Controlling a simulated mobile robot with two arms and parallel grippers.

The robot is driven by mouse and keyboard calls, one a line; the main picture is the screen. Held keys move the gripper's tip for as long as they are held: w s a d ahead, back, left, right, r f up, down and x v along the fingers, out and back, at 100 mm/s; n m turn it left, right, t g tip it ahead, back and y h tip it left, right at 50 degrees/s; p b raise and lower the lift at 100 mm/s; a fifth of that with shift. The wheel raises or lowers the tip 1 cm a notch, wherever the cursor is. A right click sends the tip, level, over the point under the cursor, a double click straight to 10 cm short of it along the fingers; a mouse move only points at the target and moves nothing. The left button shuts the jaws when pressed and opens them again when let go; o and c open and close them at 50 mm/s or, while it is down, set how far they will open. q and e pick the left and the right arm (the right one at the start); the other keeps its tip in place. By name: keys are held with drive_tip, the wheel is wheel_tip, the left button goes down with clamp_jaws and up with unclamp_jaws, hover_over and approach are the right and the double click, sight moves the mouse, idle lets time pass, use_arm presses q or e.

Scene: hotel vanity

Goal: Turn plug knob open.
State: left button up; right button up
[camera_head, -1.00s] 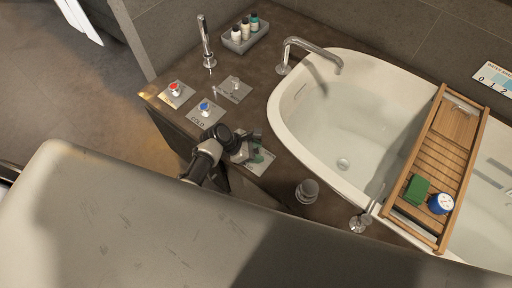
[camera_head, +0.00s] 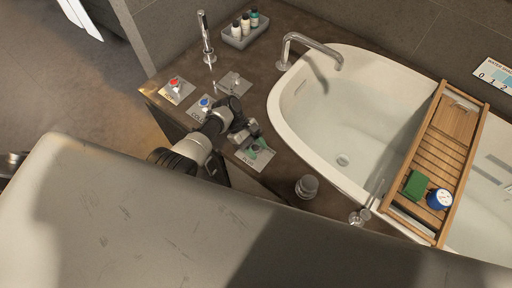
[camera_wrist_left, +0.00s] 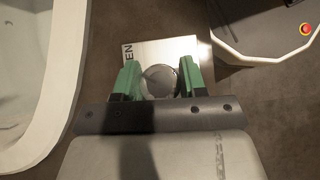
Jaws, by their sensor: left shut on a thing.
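The plug knob (camera_wrist_left: 158,79) is a round metal knob on a pale plate (camera_wrist_left: 182,47), in the upper middle of the left wrist view. Letters reading "EN" show at the plate's left edge. My left gripper (camera_wrist_left: 159,84) has one green fingertip on each side of the knob and is shut on it. In the head view, my left gripper (camera_head: 257,147) reaches down to the plate (camera_head: 252,162) on the dark counter beside the tub. The knob is hidden there by the gripper. My right gripper is not in view.
The red hot knob (camera_head: 175,83) and blue cold knob (camera_head: 205,102) are on plates nearby. A hand shower (camera_head: 206,38), bottle tray (camera_head: 244,36) and spout (camera_head: 310,45) stand behind. The white tub (camera_head: 285,133) is at right, with a wooden caddy (camera_head: 440,150) across it.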

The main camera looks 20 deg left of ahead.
use_arm(q)
drive_tip(key=shift+m, duration=0.4)
drive_tip(key=o, duration=0.9)
drive_tip(key=v, duration=0.5)
drive_tip(key=p+v, duration=0.1)
drive_tip(key=v, duration=0.4)
drive_tip(key=shift+w+a+r, duration=0.2)
drive_tip(key=shift+w+r, duration=0.05)
drive_tip(key=shift+w, duration=0.1)
